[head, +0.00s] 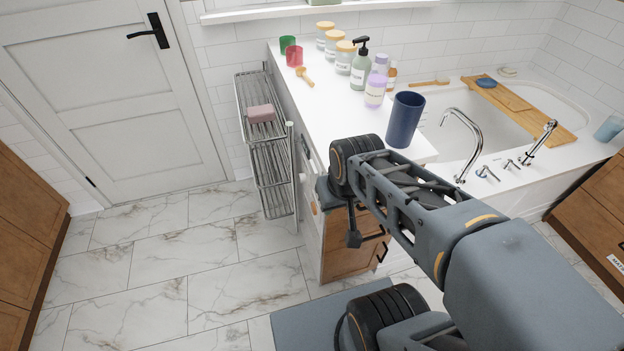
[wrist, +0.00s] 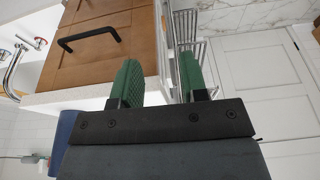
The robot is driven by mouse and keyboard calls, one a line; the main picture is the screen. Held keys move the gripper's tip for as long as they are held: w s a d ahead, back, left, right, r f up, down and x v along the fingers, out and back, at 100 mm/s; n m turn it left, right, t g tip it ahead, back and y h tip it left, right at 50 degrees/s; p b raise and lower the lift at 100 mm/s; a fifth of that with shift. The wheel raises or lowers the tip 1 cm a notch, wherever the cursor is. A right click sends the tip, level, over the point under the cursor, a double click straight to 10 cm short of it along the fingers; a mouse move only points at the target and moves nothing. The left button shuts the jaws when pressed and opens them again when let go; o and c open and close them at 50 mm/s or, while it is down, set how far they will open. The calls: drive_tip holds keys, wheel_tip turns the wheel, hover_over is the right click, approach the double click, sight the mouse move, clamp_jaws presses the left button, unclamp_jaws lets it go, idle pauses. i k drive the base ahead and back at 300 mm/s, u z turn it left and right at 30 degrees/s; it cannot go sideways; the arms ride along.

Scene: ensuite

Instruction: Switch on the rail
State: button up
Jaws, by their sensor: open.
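The rail (head: 270,165) is a tiered chrome rack of bars on the wall beside the white counter's left end. A folded pink towel (head: 261,113) lies on its upper part. In the wrist view the rail's bars (wrist: 202,55) show partly behind my fingers. My gripper (wrist: 162,75) is open, with two green-padded fingers apart and nothing between them. In the head view my arm reaches over the counter's front edge, and the gripper end (head: 352,238) hangs in front of the wooden cabinet, right of the rail. I cannot make out a switch clearly.
The counter (head: 345,105) carries jars, bottles and a dark blue cup (head: 405,119). The wooden cabinet (head: 345,255) has a black handle, also visible in the wrist view (wrist: 88,39). A bathtub is at right. A white door (head: 110,95) and clear marble floor (head: 180,265) lie left.

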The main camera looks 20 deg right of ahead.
sight(314, 173)
drive_tip(key=u, duration=0.6)
drive_tip(key=k, duration=0.65)
drive_tip(key=u, duration=0.9)
drive_tip(key=i, duration=1.05)
drive_tip(key=z, duration=0.25)
